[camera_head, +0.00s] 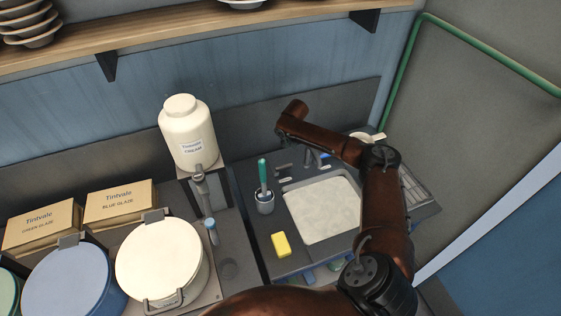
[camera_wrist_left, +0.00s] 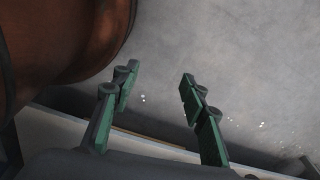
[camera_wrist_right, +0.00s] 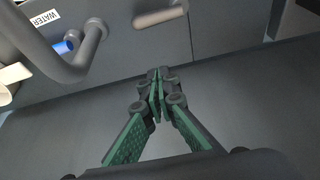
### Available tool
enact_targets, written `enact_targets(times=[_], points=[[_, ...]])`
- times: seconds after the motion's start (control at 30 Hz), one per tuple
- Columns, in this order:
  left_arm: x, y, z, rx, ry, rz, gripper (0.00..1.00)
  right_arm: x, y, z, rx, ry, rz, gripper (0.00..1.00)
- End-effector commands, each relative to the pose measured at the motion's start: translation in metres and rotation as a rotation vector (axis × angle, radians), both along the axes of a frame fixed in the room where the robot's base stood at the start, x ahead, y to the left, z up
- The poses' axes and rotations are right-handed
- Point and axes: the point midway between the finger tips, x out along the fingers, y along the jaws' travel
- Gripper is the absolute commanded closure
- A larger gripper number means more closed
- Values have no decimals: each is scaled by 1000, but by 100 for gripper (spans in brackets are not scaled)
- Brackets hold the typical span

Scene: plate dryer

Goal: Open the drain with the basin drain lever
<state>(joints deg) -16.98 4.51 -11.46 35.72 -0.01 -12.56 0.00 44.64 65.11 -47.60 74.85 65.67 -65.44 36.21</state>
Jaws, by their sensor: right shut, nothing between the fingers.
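The sink basin (camera_head: 320,208) with a pale floor sits right of centre in the head view. My right arm reaches over its back edge. My right gripper (camera_wrist_right: 159,80) is shut and empty in the right wrist view, over a dark grey surface. A small tan lever (camera_wrist_right: 160,16) shows ahead of its fingertips, apart from them. No label shows on it, so I cannot tell whether it is the drain lever. Small handles (camera_head: 285,180) show behind the basin in the head view. The drain is not clearly visible. My left gripper (camera_wrist_left: 160,76) is open and empty over grey floor.
A curved grey pipe (camera_wrist_right: 72,62) stands close left of my right gripper, near a WATER label (camera_wrist_right: 43,17) and a blue-ended part (camera_wrist_right: 63,46). A brush cup (camera_head: 264,204) and yellow sponge (camera_head: 281,244) sit left of the basin. A white jar (camera_head: 187,135) stands farther left.

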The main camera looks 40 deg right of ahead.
Motion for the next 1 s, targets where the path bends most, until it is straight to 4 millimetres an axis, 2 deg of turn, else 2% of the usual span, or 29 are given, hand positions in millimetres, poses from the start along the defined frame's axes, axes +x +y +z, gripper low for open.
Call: enact_targets(times=[0.07,0.17,0.57,0.67,1.0], points=[[-9,1,-9,1,11,2,60,0,0,-10,0,1,1,100],[-13,1,-12,2,17,2,60,1,1,-12,0,1,2,100],[-10,2,-10,3,14,2,60,5,4,-14,0,2,6,100],[-9,2,-10,2,12,1,60,7,3,-23,2,3,6,100],[-6,2,-15,2,8,0,60,25,-5,-78,1,3,1,100]])
